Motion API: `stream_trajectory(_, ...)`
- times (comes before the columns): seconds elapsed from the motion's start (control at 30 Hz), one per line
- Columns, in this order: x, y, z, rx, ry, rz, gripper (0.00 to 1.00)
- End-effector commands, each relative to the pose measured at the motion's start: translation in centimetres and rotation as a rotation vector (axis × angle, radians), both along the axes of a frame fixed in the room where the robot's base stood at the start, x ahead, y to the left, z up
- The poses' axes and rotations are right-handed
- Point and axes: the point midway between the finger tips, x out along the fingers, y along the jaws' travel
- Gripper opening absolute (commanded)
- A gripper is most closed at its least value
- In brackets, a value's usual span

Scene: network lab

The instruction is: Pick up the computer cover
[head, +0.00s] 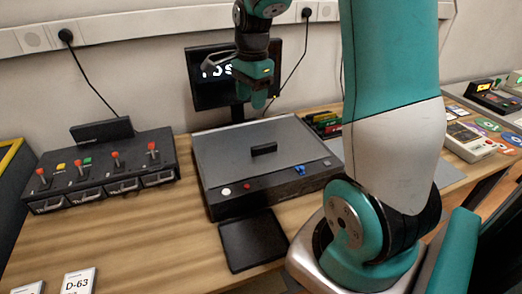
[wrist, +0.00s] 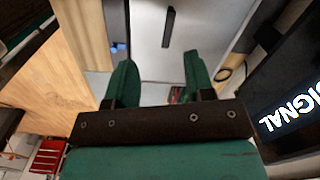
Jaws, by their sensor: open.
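The computer cover (head: 235,145) is a flat grey lid with a short black handle (head: 264,149) on top. It lies on a dark, low computer case (head: 275,190) on the wooden table. My gripper (head: 259,103) is in front of the monitor, up above the far side of the cover and apart from it. In the wrist view my gripper (wrist: 158,62) has its two green fingers spread with nothing between them. A dark bar that looks like the handle (wrist: 168,27) shows on a grey surface beyond the fingertips.
A monitor (head: 206,92) stands behind the case. A black switch box (head: 105,172) with red levers stands at left. A black flat pad (head: 253,240) lies in front of the case. A beige device (head: 468,141) is at right.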

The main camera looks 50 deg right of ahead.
Motion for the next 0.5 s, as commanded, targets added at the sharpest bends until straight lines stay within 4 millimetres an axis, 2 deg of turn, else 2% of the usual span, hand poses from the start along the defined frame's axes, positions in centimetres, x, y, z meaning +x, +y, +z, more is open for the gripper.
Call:
stream_trajectory(0.03, 0.0, -2.1, -0.8, -0.007, 0.015, -0.118, 0.49)
stream_trajectory(0.1, 0.0, -3.9, -1.3, -0.016, 0.029, -0.239, 0.49)
stream_trajectory(0.17, -0.1, -4.7, -1.9, -0.02, 0.036, -0.296, 0.49)
stream_trajectory(0.27, -0.1, -5.1, -3.2, -0.021, 0.04, -0.327, 0.49)
stream_trajectory(0.5, -0.2, -5.0, -8.6, -0.02, 0.042, -0.322, 0.49)
